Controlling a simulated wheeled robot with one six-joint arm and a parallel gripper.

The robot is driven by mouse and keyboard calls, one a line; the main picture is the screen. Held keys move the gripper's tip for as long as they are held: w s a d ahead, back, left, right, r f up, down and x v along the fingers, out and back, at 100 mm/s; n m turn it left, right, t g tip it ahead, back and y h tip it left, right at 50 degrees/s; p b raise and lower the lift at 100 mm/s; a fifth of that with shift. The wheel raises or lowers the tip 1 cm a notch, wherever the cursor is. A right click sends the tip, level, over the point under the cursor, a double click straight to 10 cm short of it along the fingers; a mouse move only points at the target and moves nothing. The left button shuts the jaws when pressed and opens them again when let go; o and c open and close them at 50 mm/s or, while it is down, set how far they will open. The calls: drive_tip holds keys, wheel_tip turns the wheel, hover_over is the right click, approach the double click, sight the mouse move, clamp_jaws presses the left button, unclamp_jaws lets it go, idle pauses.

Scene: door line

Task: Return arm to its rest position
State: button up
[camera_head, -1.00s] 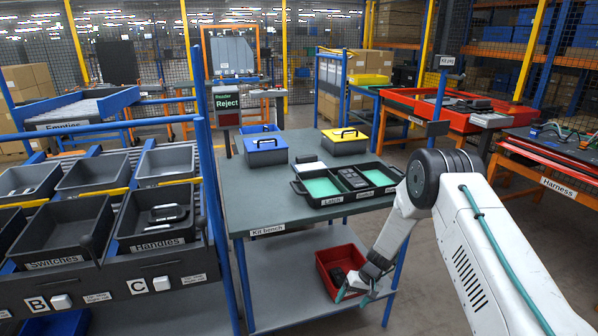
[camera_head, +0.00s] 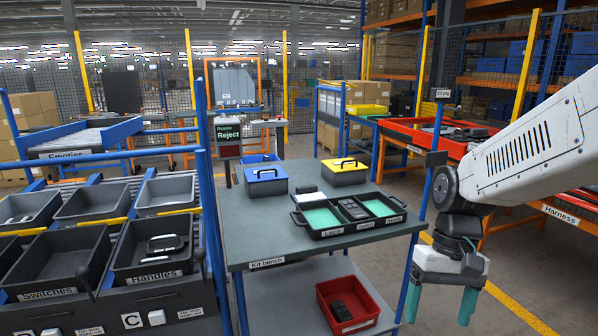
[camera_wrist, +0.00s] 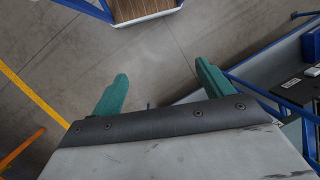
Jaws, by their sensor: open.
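My gripper (camera_head: 440,306) hangs at the right of the kit bench in the head view, pointing down, with its two teal fingers apart. It is open and empty, beside the bench's right post and over the floor. In the wrist view my gripper (camera_wrist: 158,95) also shows both teal fingers spread, with only bare grey floor between them. My white arm reaches in from the right edge of the head view.
The kit bench (camera_head: 240,225) holds a black divided tray (camera_head: 335,230), a blue case (camera_head: 266,186) and a yellow case (camera_head: 344,180). A red bin (camera_head: 374,325) sits on its lower shelf. Red-topped benches stand behind my arm. Floor at the lower right is clear.

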drive_tip(key=s+d+r+t, duration=0.1)
drive_tip(key=s+r+t, duration=0.1)
drive_tip(key=s+r, duration=0.2)
drive_tip(key=s+d+r+t+h, duration=0.1)
drive_tip(key=s+r+t, duration=0.1)
drive_tip(key=s, duration=0.7)
drive_tip(key=shift+s+d+r, duration=0.2)
drive_tip(key=shift+d+r, duration=0.1)
drive_tip(key=shift+r, duration=0.6)
